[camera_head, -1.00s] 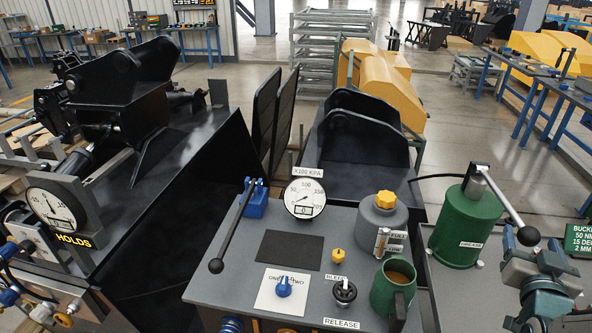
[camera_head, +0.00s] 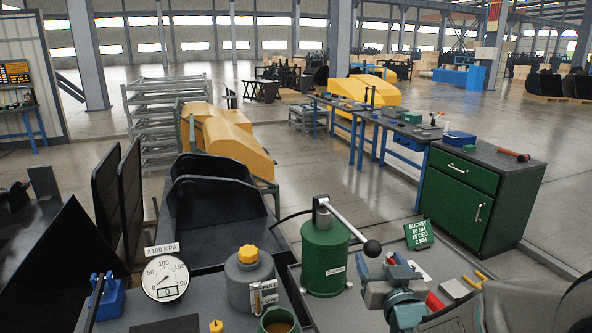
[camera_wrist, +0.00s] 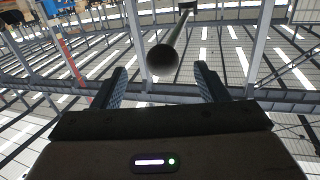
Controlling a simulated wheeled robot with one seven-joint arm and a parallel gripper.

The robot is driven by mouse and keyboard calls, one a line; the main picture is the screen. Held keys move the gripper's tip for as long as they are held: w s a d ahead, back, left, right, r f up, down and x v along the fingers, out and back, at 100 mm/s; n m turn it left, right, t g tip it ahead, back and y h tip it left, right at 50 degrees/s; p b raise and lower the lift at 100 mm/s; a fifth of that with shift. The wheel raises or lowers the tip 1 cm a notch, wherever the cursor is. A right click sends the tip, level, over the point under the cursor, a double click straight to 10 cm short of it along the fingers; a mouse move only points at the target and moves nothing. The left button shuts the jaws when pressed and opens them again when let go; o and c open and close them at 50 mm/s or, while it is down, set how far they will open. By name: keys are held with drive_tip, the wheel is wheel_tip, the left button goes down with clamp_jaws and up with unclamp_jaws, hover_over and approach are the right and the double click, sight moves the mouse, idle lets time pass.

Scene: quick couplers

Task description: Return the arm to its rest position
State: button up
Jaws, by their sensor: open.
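My gripper (camera_wrist: 161,70) shows in the wrist view with its two dark fingers spread apart. A dark rod with a round knob (camera_wrist: 163,60) shows in the gap between the fingers; no finger visibly touches it, and its distance is hard to judge. Behind it the wrist view shows mostly roof beams and bright strips. A dark, smooth shape at the lower right corner may be part of my arm.
The green grease pump (camera_head: 325,258) has a lever with a black ball (camera_head: 372,248). A green cabinet (camera_head: 463,193) stands at right. Open floor lies beyond.

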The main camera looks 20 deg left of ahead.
drive_tip(key=shift+d+f+g+h, duration=0.1)
drive_tip(key=shift+d+g+h, duration=0.2)
drive_tip(key=shift+d, duration=0.05)
drive_tip(key=s+d+f+m+g+h, duration=0.1)
drive_tip(key=s+d+f+g+h, duration=0.1)
drive_tip(key=s+d+g, duration=0.4)
drive_tip(key=s+d+f+m+g+h, duration=0.2)
drive_tip(key=s+d+g, duration=0.3)
drive_tip(key=s, duration=1.1)
drive_tip(key=shift+s+d+f+g+h, duration=0.3)
drive_tip(key=shift+s+d+g+h, duration=0.15)
drive_tip(key=shift+g, duration=0.75)
